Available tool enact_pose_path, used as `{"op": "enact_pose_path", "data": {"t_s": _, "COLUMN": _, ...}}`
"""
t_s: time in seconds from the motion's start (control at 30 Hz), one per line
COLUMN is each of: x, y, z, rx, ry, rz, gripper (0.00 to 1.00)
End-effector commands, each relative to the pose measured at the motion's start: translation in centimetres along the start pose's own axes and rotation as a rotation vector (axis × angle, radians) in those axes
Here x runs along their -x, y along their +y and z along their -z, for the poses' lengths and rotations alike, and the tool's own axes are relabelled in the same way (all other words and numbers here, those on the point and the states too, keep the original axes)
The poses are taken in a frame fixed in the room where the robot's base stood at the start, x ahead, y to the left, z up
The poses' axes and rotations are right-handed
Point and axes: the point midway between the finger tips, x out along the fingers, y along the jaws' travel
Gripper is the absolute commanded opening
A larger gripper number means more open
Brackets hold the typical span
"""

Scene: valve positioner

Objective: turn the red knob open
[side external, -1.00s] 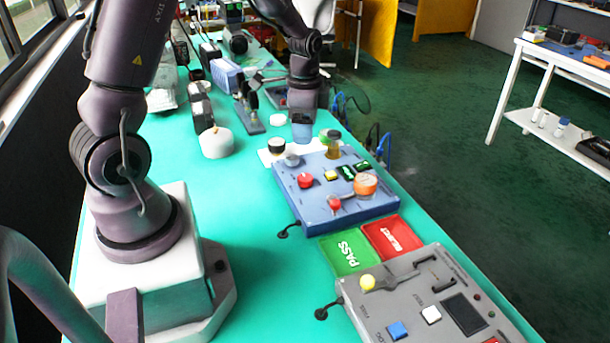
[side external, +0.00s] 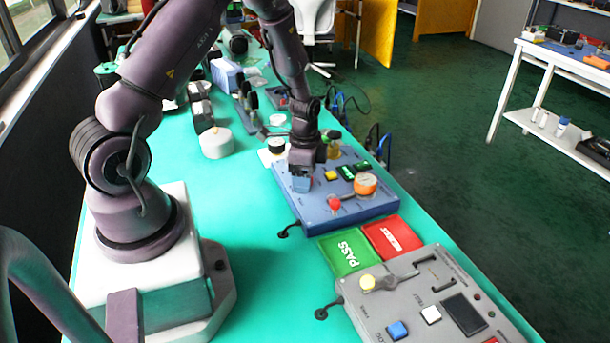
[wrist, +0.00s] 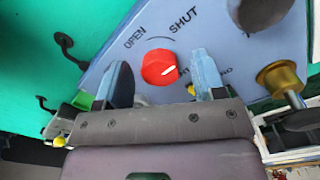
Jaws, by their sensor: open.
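The red knob (wrist: 160,68) shows in the wrist view on a blue-grey panel, with OPEN printed to its upper left and SHUT to its upper right. A white mark on its face lies to the right of centre. My gripper (wrist: 164,80) is open, with one blue finger on each side of the knob. Gaps show between the fingers and the knob, and no contact is visible.
A brass fitting (wrist: 280,77) is at the right in the wrist view. Green PASS (side external: 348,251) and red (side external: 392,236) mats lie nearer the camera.

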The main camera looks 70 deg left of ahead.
Motion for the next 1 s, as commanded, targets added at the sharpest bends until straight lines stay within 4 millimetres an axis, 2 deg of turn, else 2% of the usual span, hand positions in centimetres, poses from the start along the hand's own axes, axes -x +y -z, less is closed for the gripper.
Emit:
{"op": "enact_pose_path", "data": {"t_s": 0.27, "x": -0.25, "y": -0.01, "z": 0.01, "rx": 0.001, "ry": 0.001, "rz": 0.0, "gripper": 0.63}}
{"op": "enact_pose_path", "data": {"t_s": 0.3, "x": -0.24, "y": -0.01, "z": 0.01, "rx": 0.001, "ry": 0.001, "rz": 0.0, "gripper": 0.61}}
{"op": "enact_pose_path", "data": {"t_s": 0.5, "x": -0.22, "y": -0.01, "z": 0.01, "rx": 0.001, "ry": 0.0, "rz": 0.0, "gripper": 0.15}}
{"op": "enact_pose_path", "data": {"t_s": 0.77, "x": -0.2, "y": 0.0, "z": 0.01, "rx": 0.016, "ry": 0.0, "rz": 0.0, "gripper": 0.14}}
{"op": "enact_pose_path", "data": {"t_s": 1.0, "x": -0.19, "y": 0.01, "z": 0.02, "rx": 0.114, "ry": 0.0, "rz": 0.0, "gripper": 0.14}}
